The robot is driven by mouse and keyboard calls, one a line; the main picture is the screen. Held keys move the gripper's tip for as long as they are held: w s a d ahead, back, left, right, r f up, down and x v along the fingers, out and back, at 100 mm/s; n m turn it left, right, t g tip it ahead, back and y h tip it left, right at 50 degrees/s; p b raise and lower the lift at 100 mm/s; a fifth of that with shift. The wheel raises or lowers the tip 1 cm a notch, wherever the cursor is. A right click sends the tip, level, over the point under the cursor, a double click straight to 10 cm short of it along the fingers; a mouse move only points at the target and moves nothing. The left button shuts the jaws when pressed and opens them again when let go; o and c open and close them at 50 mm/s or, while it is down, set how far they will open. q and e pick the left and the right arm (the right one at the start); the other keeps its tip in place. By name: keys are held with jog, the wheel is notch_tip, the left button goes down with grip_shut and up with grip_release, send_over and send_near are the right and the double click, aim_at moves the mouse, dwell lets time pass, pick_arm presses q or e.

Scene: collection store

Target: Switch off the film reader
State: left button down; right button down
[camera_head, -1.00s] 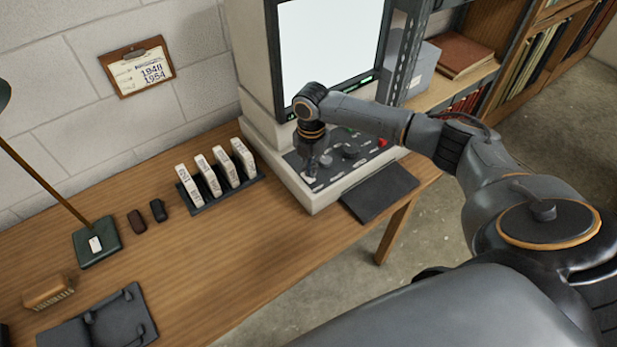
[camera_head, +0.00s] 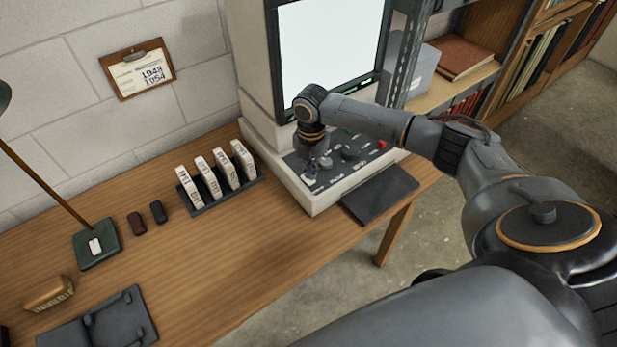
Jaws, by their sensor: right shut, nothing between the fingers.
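The film reader (camera_head: 257,103) stands on the wooden desk against the wall. Its big screen (camera_head: 330,45) is lit white, and a small green light shows on the strip below it. Its sloped control panel (camera_head: 340,178) has several dark knobs, a white-looking switch at the left end and a red button (camera_head: 381,145) at the right. My right gripper (camera_head: 312,174) points down at the left end of the panel, shut and empty, with its tips at or just above the switch. I cannot tell whether it touches. My left gripper is not in view.
A rack of several white boxes (camera_head: 218,172) stands left of the reader. A dark flat pad (camera_head: 380,193) lies at the reader's front right. A lamp base (camera_head: 95,245), a brush (camera_head: 48,293) and a black tray (camera_head: 97,322) are at the left. The desk's middle front is clear.

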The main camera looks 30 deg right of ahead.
aim_at(310, 181)
jog(key=shift+s+f+b, duration=0.1)
jog(key=shift+f+b, duration=0.45)
jog(key=shift+f, duration=0.6)
dwell(0.8)
jog(key=shift+r, duration=0.1)
jog(key=shift+r+p, duration=0.8)
jog(key=shift+p, duration=0.2)
notch_tip(310, 181, up, 5)
jog(key=p, duration=0.5)
jog(key=shift+r, duration=0.2)
jog(key=shift+a+f, duration=0.1)
jog(key=shift+f, duration=0.05)
